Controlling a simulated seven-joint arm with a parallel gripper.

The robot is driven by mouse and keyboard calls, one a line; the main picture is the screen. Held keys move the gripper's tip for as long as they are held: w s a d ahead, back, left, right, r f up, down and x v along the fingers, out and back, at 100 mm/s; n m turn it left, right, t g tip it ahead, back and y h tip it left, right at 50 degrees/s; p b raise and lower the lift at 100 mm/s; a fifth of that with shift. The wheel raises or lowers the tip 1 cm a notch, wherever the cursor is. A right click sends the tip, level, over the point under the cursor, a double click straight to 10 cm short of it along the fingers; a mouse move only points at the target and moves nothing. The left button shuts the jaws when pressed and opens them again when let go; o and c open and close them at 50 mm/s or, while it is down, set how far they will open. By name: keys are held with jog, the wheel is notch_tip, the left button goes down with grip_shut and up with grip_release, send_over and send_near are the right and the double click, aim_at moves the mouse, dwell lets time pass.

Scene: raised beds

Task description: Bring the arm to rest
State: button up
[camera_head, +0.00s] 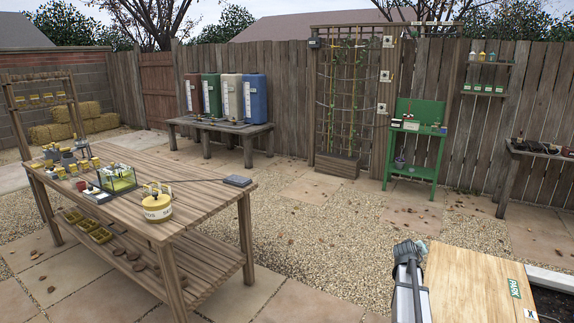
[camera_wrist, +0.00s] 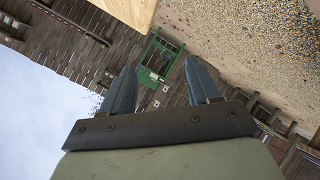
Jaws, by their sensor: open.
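My gripper (camera_wrist: 161,72) shows in the wrist view with its two dark fingers spread apart. Nothing is between the fingers but the distant background. In the head view, part of my arm (camera_head: 409,280) rises at the lower right, beside the left edge of a light wooden board (camera_head: 462,290). The fingers cannot be made out clearly there. The board carries a green label reading "PARK" (camera_head: 514,288) and a white tag with an X (camera_head: 530,314). The wrist view is strongly tilted, and a pale wooden edge (camera_wrist: 128,12) shows at its top.
A slatted table (camera_head: 205,195) at left holds a yellow round container (camera_head: 157,207), a glass tank (camera_head: 117,179) and small pots. A green bench (camera_head: 412,168) stands by the fence and also shows in the wrist view (camera_wrist: 158,60). Gravel (camera_head: 310,235) between them is open.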

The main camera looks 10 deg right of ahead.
jog(key=w+a+f+n+t+y, duration=0.1)
jog(key=w+a+f+n+t, duration=0.15)
jog(key=a, duration=0.65)
jog(key=w+a+f+n+t+y, duration=0.1)
jog(key=w+a+f, duration=0.15)
jog(key=a, duration=0.75)
jog(key=s+a+f+y, duration=0.1)
jog(key=a+f, duration=0.5)
jog(key=f, duration=0.1)
jog(key=s+a+f+m+g+y, duration=0.1)
jog(key=s+a+f+g, duration=0.2)
jog(key=s+a+f, duration=0.45)
jog(key=s+a+f+g+y, duration=0.2)
jog(key=s+a+f+g, duration=0.2)
jog(key=s+f, duration=0.55)
jog(key=s+a+f+m+g+y, duration=0.1)
jog(key=s+a+f+g, duration=0.3)
jog(key=s+f, duration=0.45)
jog(key=s+a+f+g, duration=0.2)
jog(key=s+a, duration=0.1)
jog(key=s, duration=0.5)
jog(key=s+a+f+g+y, duration=0.1)
jog(key=s+a, duration=0.3)
jog(key=s, duration=0.5)
jog(key=s+a+f+g+y, duration=0.1)
jog(key=s+a+f+g, duration=0.2)
jog(key=s, duration=0.6)
jog(key=shift+a, duration=0.5)
